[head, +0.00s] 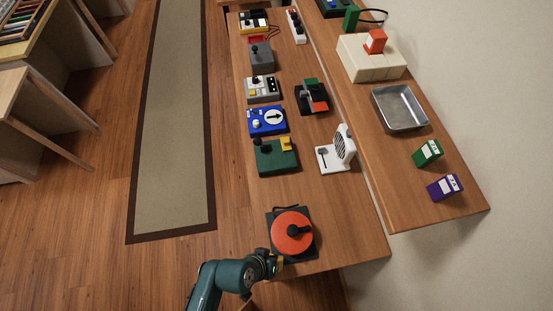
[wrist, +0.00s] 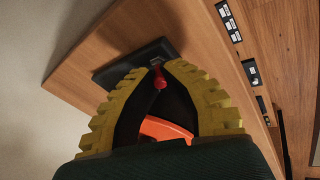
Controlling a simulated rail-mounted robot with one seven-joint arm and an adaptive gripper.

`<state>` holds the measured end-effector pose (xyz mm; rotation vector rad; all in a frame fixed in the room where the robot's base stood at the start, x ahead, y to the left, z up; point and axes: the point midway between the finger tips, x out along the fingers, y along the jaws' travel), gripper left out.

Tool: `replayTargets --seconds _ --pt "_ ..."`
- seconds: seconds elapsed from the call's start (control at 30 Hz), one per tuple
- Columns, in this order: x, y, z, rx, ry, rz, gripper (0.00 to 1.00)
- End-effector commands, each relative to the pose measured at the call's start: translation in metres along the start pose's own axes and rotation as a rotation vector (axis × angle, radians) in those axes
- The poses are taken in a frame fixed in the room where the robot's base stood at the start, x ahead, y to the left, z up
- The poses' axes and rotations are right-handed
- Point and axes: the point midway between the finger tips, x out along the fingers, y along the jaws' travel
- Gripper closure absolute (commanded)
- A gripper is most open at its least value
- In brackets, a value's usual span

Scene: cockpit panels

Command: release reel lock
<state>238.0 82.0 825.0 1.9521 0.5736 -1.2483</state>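The reel is an orange disc (head: 291,232) with a black knob on top, set on a dark base (head: 309,249) near the front end of the long bench. In the wrist view, part of the orange reel (wrist: 166,129) shows between my fingers, with the dark base (wrist: 122,66) beyond. A small lever with a red knob (wrist: 160,82), apparently the reel lock, rises from the base. My gripper (wrist: 159,70) has its yellow-backed fingers drawn together at the tips around this lever. In the head view, my gripper (head: 276,262) is at the reel base's front-left corner, and the lever is hidden.
Behind the reel stand a green box (head: 276,157) and a white fan unit (head: 338,153). A blue panel (head: 267,121) and several more control boxes stand farther back. The raised shelf at right holds a metal tray (head: 399,108). Bench surface around the reel is clear.

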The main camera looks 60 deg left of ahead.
Motion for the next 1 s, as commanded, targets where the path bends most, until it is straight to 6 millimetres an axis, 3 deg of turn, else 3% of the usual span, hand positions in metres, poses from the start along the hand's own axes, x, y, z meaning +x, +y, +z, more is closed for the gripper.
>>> replayTargets --seconds 0.67,0.87,1.0 --pt "-0.0001 -0.0024 0.0016 -0.009 0.033 0.071 1.00" --pt "-0.0002 -0.0024 0.0013 -0.009 0.033 0.071 0.61" --pt "-0.0003 -0.0024 0.0010 -0.009 0.034 0.070 0.59"
